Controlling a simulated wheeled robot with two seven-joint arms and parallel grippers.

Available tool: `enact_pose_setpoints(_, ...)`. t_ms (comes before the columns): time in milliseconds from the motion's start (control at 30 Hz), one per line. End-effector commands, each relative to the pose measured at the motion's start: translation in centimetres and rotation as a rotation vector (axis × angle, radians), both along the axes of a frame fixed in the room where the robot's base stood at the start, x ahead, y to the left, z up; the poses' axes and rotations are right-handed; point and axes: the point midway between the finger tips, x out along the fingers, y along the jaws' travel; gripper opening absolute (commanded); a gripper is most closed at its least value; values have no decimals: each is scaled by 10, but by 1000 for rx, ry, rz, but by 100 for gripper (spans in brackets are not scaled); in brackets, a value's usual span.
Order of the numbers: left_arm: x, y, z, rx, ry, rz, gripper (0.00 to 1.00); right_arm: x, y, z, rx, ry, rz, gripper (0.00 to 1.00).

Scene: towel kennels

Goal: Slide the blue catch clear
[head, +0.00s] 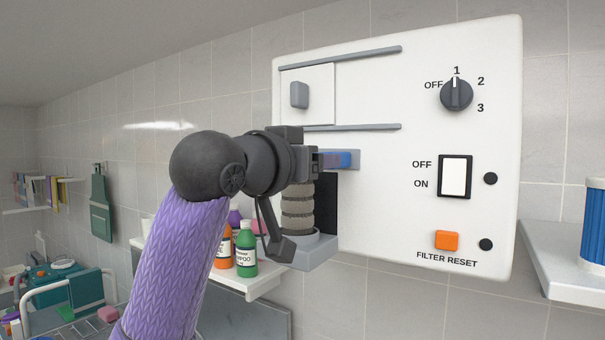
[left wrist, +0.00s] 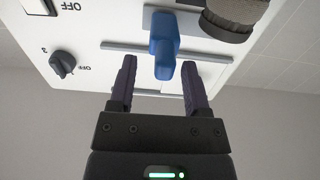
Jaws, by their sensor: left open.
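The blue catch (head: 342,159) sits on a grey plate on the front of the white panel (head: 390,85), below the lower rail. My left gripper (head: 320,160) is at the catch, and its wrist hides part of the catch and plate in the head view. In the left wrist view the blue catch (left wrist: 164,48) sticks out toward the gap between the two dark fingers of my left gripper (left wrist: 160,72). The fingers are open, one on each side of it, with visible gaps. My right gripper is in neither view.
A grey ribbed cylinder (head: 297,208) stands on a small grey ledge beneath my gripper. A square door with a grey knob (head: 299,95) sits between two rails (head: 350,128). A dial (head: 456,94), rocker switch (head: 455,177) and orange button (head: 446,240) are at right. Bottles (head: 245,250) stand on a lower shelf.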

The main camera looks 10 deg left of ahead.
Motion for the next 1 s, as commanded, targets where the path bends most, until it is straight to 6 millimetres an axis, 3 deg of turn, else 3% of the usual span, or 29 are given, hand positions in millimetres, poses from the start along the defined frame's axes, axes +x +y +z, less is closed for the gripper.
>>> enact_pose_setpoints(33,-12,5,-6,2,-6,3,62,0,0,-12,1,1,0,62)
enact_pose_setpoints(100,-28,11,-5,1,-4,2,62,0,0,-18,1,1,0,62)
enact_pose_setpoints(300,-55,21,-2,1,-1,1,62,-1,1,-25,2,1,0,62)
enact_pose_setpoints(767,-55,21,-4,1,7,1,62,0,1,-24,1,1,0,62)
enact_pose_setpoints(867,-41,20,-40,16,69,11,62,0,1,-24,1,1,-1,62)
enact_pose_setpoints(967,-23,18,-117,46,196,32,62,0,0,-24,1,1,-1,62)
enact_pose_setpoints(1000,-20,18,-153,63,253,42,62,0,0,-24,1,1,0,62)
